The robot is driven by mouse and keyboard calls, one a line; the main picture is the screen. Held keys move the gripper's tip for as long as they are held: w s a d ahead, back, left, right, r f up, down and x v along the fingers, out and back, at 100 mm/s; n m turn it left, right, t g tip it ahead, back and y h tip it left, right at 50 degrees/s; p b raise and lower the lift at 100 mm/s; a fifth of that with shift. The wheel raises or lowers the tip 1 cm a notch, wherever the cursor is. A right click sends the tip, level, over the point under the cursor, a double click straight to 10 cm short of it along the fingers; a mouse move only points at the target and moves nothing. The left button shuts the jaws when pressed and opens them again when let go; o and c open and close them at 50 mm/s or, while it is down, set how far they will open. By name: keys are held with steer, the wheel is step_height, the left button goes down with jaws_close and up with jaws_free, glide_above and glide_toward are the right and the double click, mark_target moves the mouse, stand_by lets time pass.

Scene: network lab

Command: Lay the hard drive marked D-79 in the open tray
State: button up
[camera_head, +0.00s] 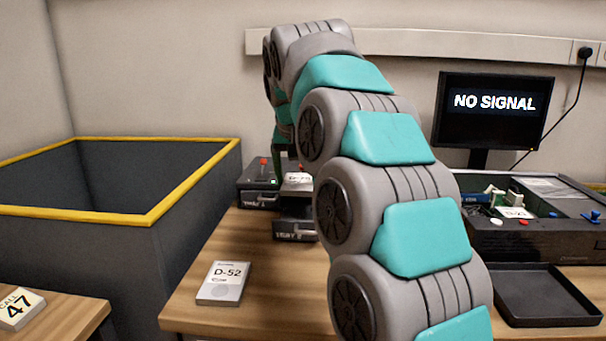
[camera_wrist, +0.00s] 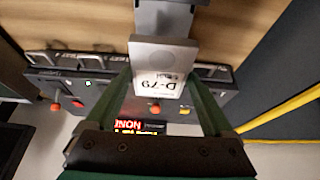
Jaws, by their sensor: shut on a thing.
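The hard drive marked D-79 (camera_wrist: 160,62) is a pale grey block with a white label, seen in the wrist view. My gripper (camera_wrist: 158,84) is shut on it, with one dark green finger along each side. A narrow grey tray (camera_wrist: 165,16) sticks out from a dark drive unit, and the drive covers part of it. In the head view the open tray's front (camera_head: 294,230) shows below the drive's label (camera_head: 298,178). My arm hides much of that area. I cannot tell whether the drive touches the tray.
The dark unit (camera_head: 258,190) has red knobs and other trays close by. Another drive, D-52 (camera_head: 224,283), lies on the bench's front left. A yellow-edged bin (camera_head: 190,185) stands left. An open case (camera_head: 545,235) and a shallow black tray (camera_head: 540,312) are at right.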

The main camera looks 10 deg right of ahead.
steer(key=shift+f+b, duration=1.9)
steer(key=shift+f, duration=1.75)
steer(key=shift+f+b, duration=0.4)
steer(key=shift+f, duration=0.2)
steer(key=o, duration=1.5)
steer(key=shift+r, duration=0.1)
steer(key=shift+r+p, duration=2.35)
steer(key=shift+r, duration=1.55)
steer(key=shift+s, duration=0.1)
